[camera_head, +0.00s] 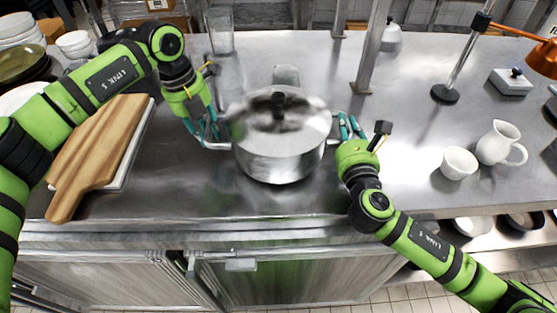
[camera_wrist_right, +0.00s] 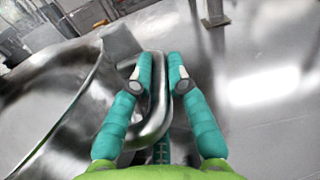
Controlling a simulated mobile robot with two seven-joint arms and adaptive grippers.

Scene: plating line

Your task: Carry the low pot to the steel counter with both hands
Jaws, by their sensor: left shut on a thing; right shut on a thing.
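The low pot (camera_head: 280,160) is a shiny steel pot with a lid and dark knob (camera_head: 278,105), upright at the middle of the steel counter (camera_head: 400,185). I cannot tell whether its base touches the counter. My left gripper (camera_head: 212,137) is shut on the handle at the pot's left side. My right gripper (camera_head: 345,130) is shut on the handle at its right side. In the right wrist view the teal fingers of the right gripper (camera_wrist_right: 165,85) are around the looped steel handle (camera_wrist_right: 157,115), with the pot's wall (camera_wrist_right: 50,110) at left.
A wooden board (camera_head: 85,165) lies at the left, near stacked plates and bowls (camera_head: 20,35). A glass (camera_head: 221,35) stands behind the pot. A post (camera_head: 371,50) rises behind right. A white cup (camera_head: 458,163) and jug (camera_head: 498,143) stand right; the counter between is clear.

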